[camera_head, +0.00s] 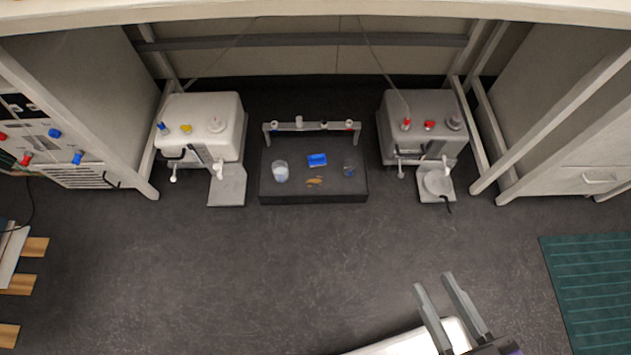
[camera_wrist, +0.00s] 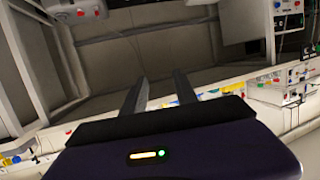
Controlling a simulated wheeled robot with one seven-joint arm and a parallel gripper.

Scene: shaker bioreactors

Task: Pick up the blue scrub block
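The blue scrub block (camera_head: 317,160) lies on a low dark platform (camera_head: 300,192) in the middle of the head view. A brown-orange smear (camera_head: 315,182) is just in front of it. My gripper (camera_head: 432,281) is at the lower right of the head view, well in front of the platform and apart from it. Its two fingers are spread with nothing between them. The wrist view also shows the open fingers (camera_wrist: 158,85); I cannot make out the block there.
A clear cup (camera_head: 280,172) stands left of the block and a dark cup (camera_head: 349,168) right of it. A rack (camera_head: 312,126) is behind. A white unit (camera_head: 203,125) and a grey unit (camera_head: 421,125) flank the platform. Floor in front is clear; a green mat (camera_head: 590,290) lies right.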

